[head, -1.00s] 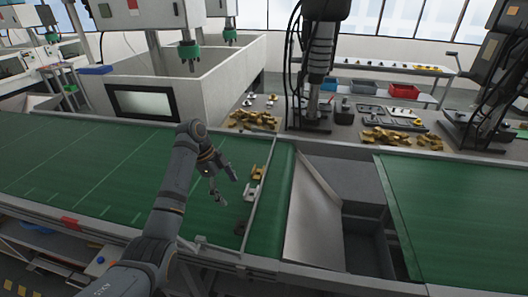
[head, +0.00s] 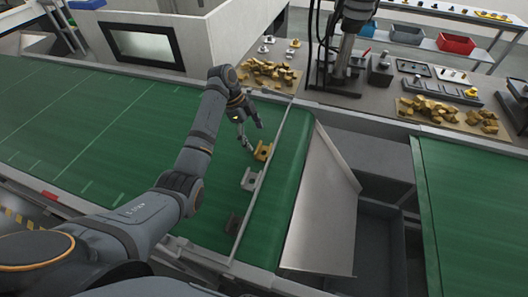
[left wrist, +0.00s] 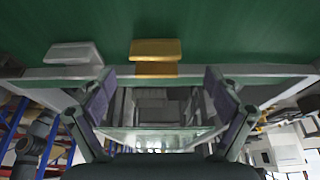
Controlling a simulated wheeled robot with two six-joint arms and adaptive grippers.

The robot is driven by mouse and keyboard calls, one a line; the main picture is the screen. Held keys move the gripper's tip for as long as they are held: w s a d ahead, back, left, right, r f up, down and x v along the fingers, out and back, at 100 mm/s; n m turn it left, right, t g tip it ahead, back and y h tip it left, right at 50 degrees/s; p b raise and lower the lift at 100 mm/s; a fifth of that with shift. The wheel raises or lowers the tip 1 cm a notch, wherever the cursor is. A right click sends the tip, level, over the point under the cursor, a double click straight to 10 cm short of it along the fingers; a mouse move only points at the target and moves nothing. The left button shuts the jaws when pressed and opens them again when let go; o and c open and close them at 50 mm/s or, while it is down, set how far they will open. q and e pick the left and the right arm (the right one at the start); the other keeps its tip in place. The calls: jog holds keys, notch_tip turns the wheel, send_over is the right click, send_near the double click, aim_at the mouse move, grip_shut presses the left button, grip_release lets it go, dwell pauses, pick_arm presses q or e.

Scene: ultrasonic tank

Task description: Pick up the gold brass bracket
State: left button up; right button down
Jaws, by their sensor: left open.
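The gold brass bracket (head: 263,151) lies on the green conveyor against the metal guide rail in the head view. It also shows in the left wrist view (left wrist: 155,48), at upper middle. A light grey bracket (head: 250,180) and a dark bracket (head: 234,222) lie in line with it, nearer to me. The grey one is at upper left in the left wrist view (left wrist: 72,52). My left gripper (head: 252,138) is open and empty, just beside the gold bracket, with its two fingers (left wrist: 160,92) spread. Contact cannot be told. My right gripper is out of view.
The metal guide rail (head: 264,184) runs along the brackets' right side. A sloping metal chute (head: 325,210) lies beyond the belt's end. A bench behind holds piles of brass parts (head: 448,113). The belt (head: 75,145) is clear to the left.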

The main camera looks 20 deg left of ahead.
aim_at(264, 153)
pick_arm(q)
jog(key=shift+w+d+f, duration=0.1)
jog(key=shift+d+f, duration=0.15)
jog(key=s+d+f+p, duration=0.1)
jog(key=f+p, duration=0.1)
jog(key=shift+d+p, duration=0.2)
jog(key=shift+p, duration=0.1)
jog(key=shift+x, duration=1.1)
jog(key=shift+f, duration=0.15)
jog(key=c, duration=1.7)
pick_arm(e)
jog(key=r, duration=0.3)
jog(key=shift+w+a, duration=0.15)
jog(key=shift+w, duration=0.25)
